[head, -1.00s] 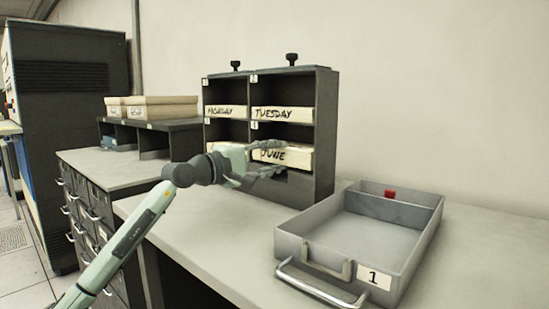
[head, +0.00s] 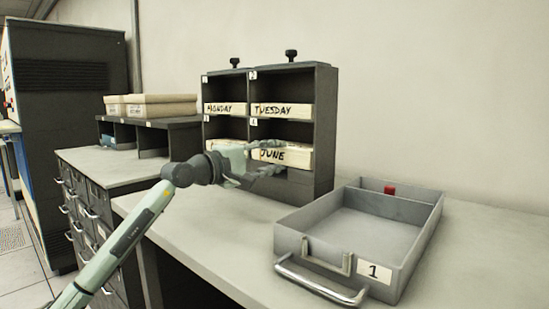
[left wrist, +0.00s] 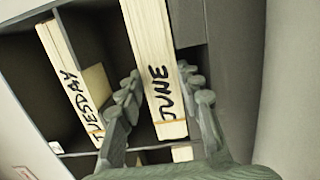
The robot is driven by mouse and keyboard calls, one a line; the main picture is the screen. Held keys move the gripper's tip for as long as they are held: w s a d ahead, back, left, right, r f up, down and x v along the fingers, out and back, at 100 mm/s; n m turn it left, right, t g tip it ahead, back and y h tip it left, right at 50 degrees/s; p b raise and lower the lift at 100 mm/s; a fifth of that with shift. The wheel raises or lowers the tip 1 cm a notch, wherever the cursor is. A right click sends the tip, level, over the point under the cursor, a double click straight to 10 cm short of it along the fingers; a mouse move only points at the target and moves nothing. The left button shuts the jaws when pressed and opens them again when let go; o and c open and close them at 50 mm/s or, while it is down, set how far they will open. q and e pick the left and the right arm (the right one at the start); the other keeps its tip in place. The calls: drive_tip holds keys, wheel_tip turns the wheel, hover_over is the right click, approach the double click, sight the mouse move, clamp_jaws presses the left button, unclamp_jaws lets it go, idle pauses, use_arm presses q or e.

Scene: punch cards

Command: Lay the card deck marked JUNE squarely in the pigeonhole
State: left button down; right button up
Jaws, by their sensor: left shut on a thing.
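The JUNE deck (head: 298,156) is a cream block of cards with black lettering on its front end. It is at the lower right pigeonhole of the dark rack (head: 325,130), its far part inside the opening. My left gripper (head: 268,158) is shut on it, one finger on each side. In the left wrist view the JUNE deck (left wrist: 152,50) runs between the fingers of my left gripper (left wrist: 162,92). A dark gap shows beneath the deck in the head view, and its far end is hidden. My right gripper is out of view.
The TUESDAY deck (head: 283,112) lies in the pigeonhole above, the MONDAY deck (head: 226,109) at upper left. Another deck (head: 228,143) is at lower left, partly hidden. A grey tray (head: 425,235) marked 1 stands at right.

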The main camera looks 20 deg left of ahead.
use_arm(q)
drive_tip(key=shift+r, duration=0.2)
drive_tip(key=c, duration=0.9)
unclamp_jaws()
drive_tip(key=shift+f, duration=0.25)
drive_tip(key=v, duration=1.2)
drive_tip(key=shift+s+r, duration=0.1)
drive_tip(key=shift+r, duration=0.1)
